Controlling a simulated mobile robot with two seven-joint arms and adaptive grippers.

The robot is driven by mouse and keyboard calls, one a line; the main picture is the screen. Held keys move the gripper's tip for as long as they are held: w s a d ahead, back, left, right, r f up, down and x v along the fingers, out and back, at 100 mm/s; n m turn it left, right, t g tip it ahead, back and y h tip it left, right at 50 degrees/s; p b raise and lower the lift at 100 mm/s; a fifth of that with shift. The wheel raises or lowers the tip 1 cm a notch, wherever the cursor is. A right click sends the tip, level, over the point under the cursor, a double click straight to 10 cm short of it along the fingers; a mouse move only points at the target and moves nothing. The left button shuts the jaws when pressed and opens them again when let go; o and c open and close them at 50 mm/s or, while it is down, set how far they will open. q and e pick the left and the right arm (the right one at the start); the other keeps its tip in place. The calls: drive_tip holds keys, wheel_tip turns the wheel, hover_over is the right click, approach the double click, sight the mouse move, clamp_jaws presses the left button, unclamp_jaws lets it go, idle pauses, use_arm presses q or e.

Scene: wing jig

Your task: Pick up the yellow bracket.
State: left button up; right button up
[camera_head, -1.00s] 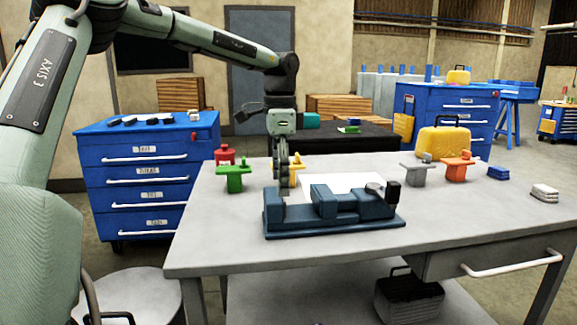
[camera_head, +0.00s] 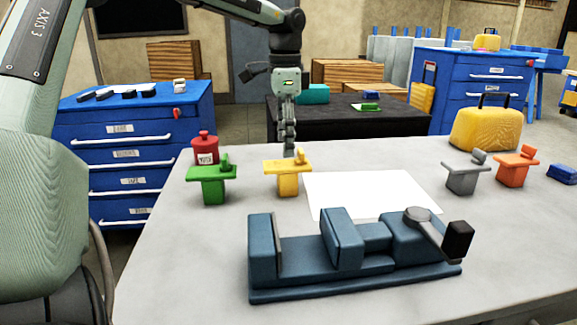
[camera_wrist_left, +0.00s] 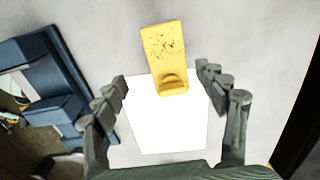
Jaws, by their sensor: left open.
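The yellow bracket (camera_head: 288,176) stands on the grey table, left of a white sheet, in the head view. In the left wrist view the yellow bracket (camera_wrist_left: 165,58) lies ahead of and between the fingers, seen from above. My left gripper (camera_head: 289,150) points down behind the bracket in the head view and hides nothing of its front. My right gripper is in neither view.
A blue vise (camera_head: 350,255) stands in front of the bracket. A green bracket (camera_head: 212,183) and red bottle (camera_head: 205,150) are to its left. The white sheet (camera_head: 370,194) is clear. Grey (camera_head: 466,175) and orange (camera_head: 516,168) brackets and a yellow case (camera_head: 486,130) stand right.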

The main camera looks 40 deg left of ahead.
sight(287, 163)
use_arm(q)
drive_tip(key=shift+w+a, duration=0.15)
drive_tip(key=shift+w, duration=0.05)
drive_tip(key=shift+f, duration=0.35)
drive_tip(key=f, duration=0.4)
drive_tip(key=f+p, duration=0.1)
drive_tip(key=f, duration=0.2)
drive_tip(key=shift+w+a, duration=0.1)
drive_tip(key=shift+w, duration=0.2)
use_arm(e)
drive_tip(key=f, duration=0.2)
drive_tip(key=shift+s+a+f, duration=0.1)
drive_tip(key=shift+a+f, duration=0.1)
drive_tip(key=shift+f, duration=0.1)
use_arm(q)
drive_tip(key=shift+c, duration=0.3)
drive_tip(key=shift+r, duration=0.1)
drive_tip(key=c, duration=1.5)
